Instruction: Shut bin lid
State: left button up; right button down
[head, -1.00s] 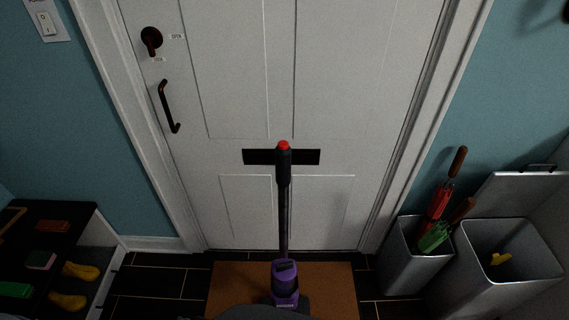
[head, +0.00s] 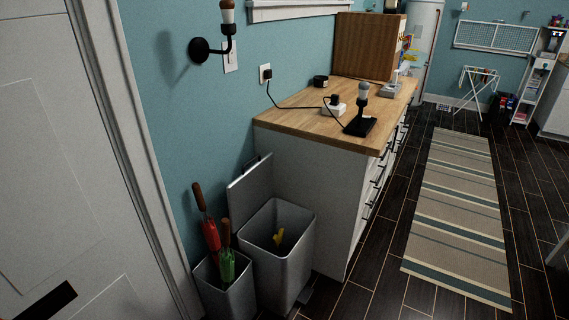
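The bin (head: 288,269) is a tall grey box on the floor, against the white side of the counter. Its lid (head: 250,190) stands upright and open at the back, near the teal wall, with a dark handle on its upper edge. A small yellow thing (head: 278,238) lies inside the bin. Neither of my grippers shows in the head view.
A grey umbrella stand (head: 226,293) with red and green umbrellas stands left of the bin. A wooden-topped counter (head: 298,118) is behind and right of it. A striped rug (head: 458,205) lies on the dark floor at right. The white door (head: 75,150) is at left.

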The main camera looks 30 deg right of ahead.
aim_at(248, 192)
jog(key=z, duration=1.35)
jog(key=i, duration=0.8)
jog(key=z, duration=0.3)
